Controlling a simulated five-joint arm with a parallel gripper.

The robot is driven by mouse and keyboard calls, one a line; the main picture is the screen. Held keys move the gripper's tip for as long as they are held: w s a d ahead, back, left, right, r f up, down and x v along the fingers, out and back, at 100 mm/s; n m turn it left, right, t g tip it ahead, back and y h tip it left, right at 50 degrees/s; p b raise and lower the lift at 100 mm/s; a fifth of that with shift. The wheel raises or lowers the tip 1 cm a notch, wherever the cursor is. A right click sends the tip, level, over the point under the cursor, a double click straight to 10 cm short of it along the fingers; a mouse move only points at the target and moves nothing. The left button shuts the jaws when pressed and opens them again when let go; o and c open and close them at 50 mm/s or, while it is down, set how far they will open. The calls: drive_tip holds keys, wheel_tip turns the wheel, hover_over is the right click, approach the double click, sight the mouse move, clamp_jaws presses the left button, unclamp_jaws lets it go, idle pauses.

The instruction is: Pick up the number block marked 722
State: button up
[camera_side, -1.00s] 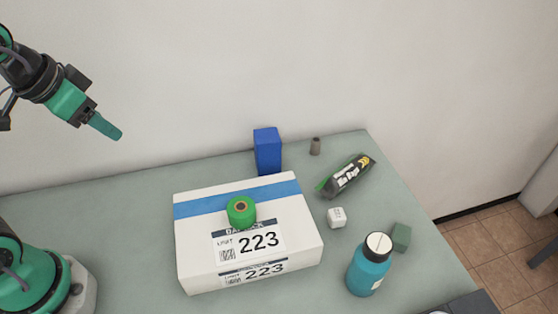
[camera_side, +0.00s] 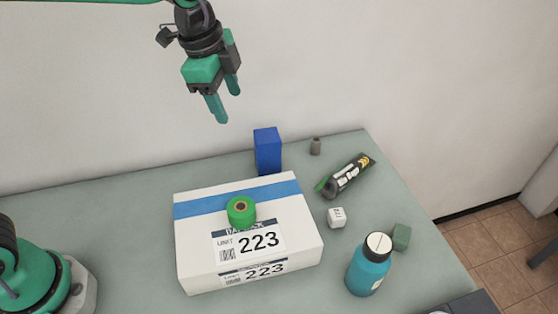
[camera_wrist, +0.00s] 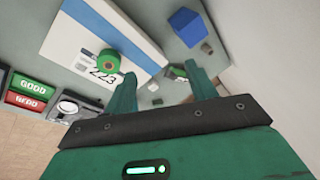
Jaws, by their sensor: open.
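A small white block (camera_side: 337,217) with dark marks on its top sits on the grey-green table, right of the big white box; its marks are too small to read. My gripper (camera_side: 228,104) is open and empty, high above the table. It is up and left of the white block, in front of the wall. In the wrist view its two teal fingers (camera_wrist: 160,72) stand apart with nothing held between them.
The white box (camera_side: 195,268) marked 223 carries a green tape roll (camera_side: 241,211). A teal bottle (camera_side: 368,273) and green cube (camera_side: 401,237) are close by.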

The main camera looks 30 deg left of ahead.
drive_tip(key=w+d+f+m+g, duration=0.1)
drive_tip(key=w+d+f+m, duration=0.1)
drive_tip(key=d+f+m, duration=0.3)
drive_tip(key=w+d+f+m, duration=0.2)
drive_tip(key=w+d, duration=0.1)
drive_tip(key=d, duration=0.4)
drive_tip(key=m+g+y, duration=0.1)
drive_tip(key=m, duration=0.5)
hover_over(338, 213)
drive_tip(key=f, duration=0.9)
drive_tip(key=shift+w+a+f, duration=0.1)
drive_tip(key=shift+a+f, duration=0.2)
drive_tip(key=shift+d+f, duration=0.2)
drive_tip(key=shift+f, duration=0.05)
drive_tip(key=shift+s+f, duration=0.2)
drive_tip(key=shift+f, duration=3.7)
drive_tip(key=c, duration=1)
drive_tip(key=shift+r, duration=0.1)
drive_tip(key=shift+c, duration=0.2)
drive_tip(key=shift+r, duration=5)
